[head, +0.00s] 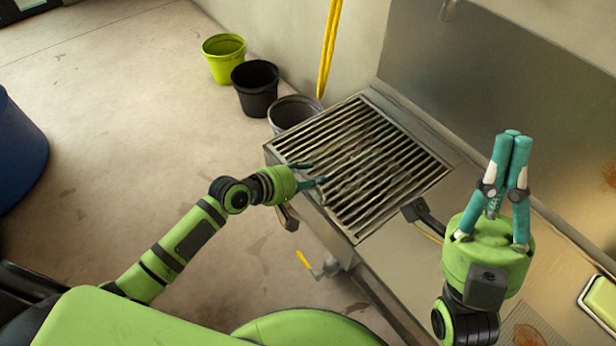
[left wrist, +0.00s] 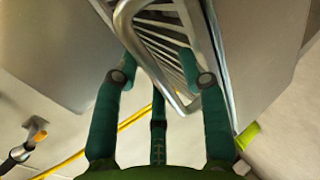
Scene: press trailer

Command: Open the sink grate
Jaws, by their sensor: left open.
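The sink grate (head: 360,160) is a rectangular metal grid of parallel bars lying flat on the sink top, with brownish stains. In the left wrist view, a curved metal bar handle (left wrist: 152,62) passes between my left fingers, with the grate's slats (left wrist: 160,35) behind it. My left gripper (head: 318,173) is open at the grate's near left edge. It also shows in the left wrist view (left wrist: 160,72). I cannot tell whether its fingers touch the handle. My right gripper (head: 512,140) points up, right of the grate, its fingertips together with nothing visible between them.
Buckets in lime (head: 224,58), black (head: 255,88) and grey (head: 294,112) stand on the floor beyond the sink. Yellow hoses (head: 328,50) hang by the wall. A valve with a yellow handle (head: 306,261) sticks out below the sink edge. The floor at left is mostly clear.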

